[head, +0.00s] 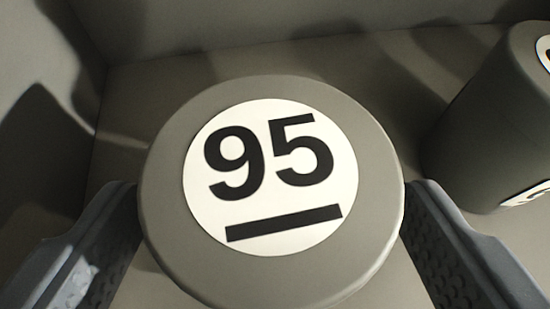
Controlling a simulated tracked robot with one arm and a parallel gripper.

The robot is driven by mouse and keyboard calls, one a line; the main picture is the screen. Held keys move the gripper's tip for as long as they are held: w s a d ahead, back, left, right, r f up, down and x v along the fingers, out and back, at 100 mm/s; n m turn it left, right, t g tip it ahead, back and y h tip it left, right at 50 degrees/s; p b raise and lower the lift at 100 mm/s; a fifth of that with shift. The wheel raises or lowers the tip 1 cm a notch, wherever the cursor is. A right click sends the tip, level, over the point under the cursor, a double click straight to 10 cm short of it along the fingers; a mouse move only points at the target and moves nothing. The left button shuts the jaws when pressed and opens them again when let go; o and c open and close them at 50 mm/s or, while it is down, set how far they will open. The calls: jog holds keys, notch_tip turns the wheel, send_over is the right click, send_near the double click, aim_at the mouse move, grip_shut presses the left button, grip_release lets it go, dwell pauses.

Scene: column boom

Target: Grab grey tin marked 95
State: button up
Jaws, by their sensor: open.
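The grey tin marked 95 (165,200) stands upright in the middle of the head view. Its round lid carries a white disc with a black 95 and a black bar under it. My gripper (272,205) is open, with one dark ridged finger on the left side of the tin and one on the right. Both fingertips lie close to the lid's edge in the picture. I cannot tell whether either touches it. The tin's lower side is mostly hidden beneath the lid.
Another grey tin (475,130) with white labels stands at the right, cut off by the picture's edge, its marks not readable. Grey walls (220,25) rise behind and at the left. Some bare floor (390,70) shows behind and between the tins.

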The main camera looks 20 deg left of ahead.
jog(key=x, duration=0.2)
jog(key=shift+w+a+f, duration=0.15)
jog(key=shift+w+f, duration=0.05)
jog(key=shift+w, duration=0.1)
jog(key=shift+s, duration=0.1)
jog(key=shift+c, duration=0.3)
jog(key=c, duration=1.2)
jog(key=shift+r, duration=0.2)
